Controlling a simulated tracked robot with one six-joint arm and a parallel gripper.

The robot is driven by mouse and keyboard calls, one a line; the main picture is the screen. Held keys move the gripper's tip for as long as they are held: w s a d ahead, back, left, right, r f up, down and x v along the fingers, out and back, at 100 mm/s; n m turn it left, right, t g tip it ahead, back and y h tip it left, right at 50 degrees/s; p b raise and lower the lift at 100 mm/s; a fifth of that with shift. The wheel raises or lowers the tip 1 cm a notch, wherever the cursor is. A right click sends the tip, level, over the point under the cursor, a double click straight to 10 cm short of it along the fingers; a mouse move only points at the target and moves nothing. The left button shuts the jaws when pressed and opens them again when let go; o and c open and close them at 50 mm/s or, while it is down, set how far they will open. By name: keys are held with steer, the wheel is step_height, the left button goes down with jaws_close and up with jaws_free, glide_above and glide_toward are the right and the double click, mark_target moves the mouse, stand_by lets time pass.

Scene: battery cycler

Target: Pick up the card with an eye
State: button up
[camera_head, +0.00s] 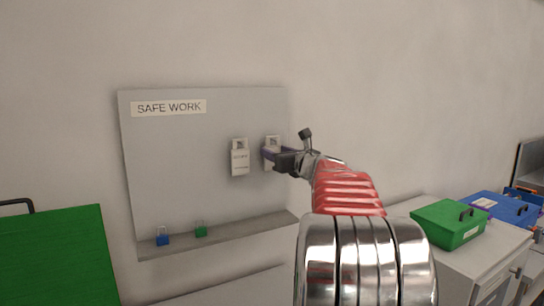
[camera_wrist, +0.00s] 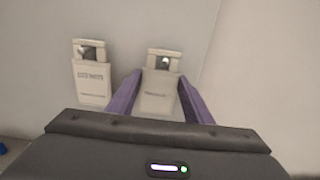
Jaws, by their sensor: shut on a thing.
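Two pale cards hang side by side on the grey board, the left card (camera_head: 239,160) and the right card (camera_head: 272,142). In the wrist view the left card (camera_wrist: 92,82) and the right card (camera_wrist: 162,88) each have a narrower top piece with a dark opening. Small print on both is too blurred to read, and I cannot make out an eye on either. My gripper (camera_head: 268,156) reaches in from the right. Its purple fingers (camera_wrist: 159,78) are shut on the right card, one at each side edge.
The board (camera_head: 190,150) carries a SAFE WORK sign (camera_head: 169,107). A blue padlock (camera_head: 162,236) and a green padlock (camera_head: 200,229) are at its bottom ledge (camera_head: 225,235). A green case (camera_head: 449,222) stands on a cabinet at right. The wall right of the board is bare.

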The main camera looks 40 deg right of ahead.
steer(key=shift+r, duration=0.1)
steer(key=shift+r, duration=0.3)
steer(key=v, duration=1.8)
steer(key=shift+s+d, duration=0.1)
steer(key=shift+s, duration=0.1)
